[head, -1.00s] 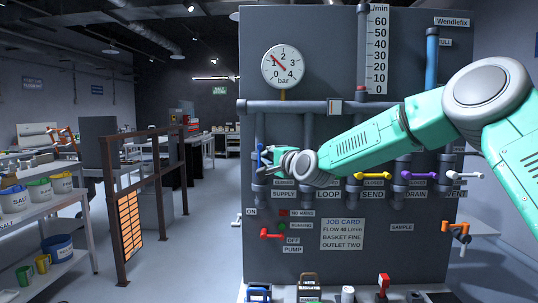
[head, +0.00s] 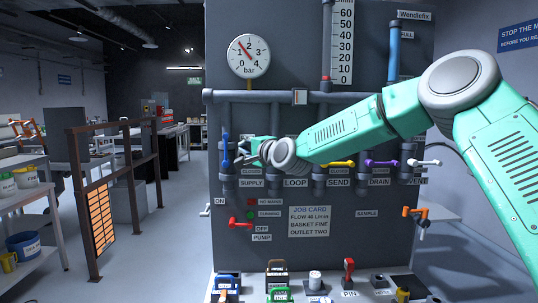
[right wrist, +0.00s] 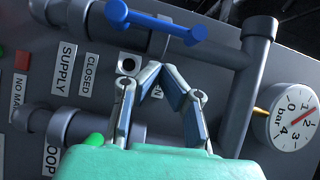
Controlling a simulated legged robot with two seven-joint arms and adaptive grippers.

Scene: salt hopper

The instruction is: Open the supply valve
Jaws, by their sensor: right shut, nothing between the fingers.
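The supply valve has a blue handle (head: 225,151) on the leftmost pipe of the dark panel, above the SUPPLY label (head: 251,183). The handle stands upright, in line with its pipe. It also shows in the right wrist view (right wrist: 155,21) at the top, along the pipe. My right gripper (head: 236,162) is shut and empty, just right of the handle's lower part. In the right wrist view its fingertips (right wrist: 160,70) meet below the handle, with a visible gap to it. They partly cover the OPEN label; the CLOSED label (right wrist: 91,75) is clear. My left gripper is out of view.
A pressure gauge (head: 248,56) sits above the valve. Yellow (head: 338,163), purple (head: 381,162) and white (head: 425,162) handles line the panel's right, behind my right arm. A red pump lever (head: 240,224) is below. Open floor lies left of the panel.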

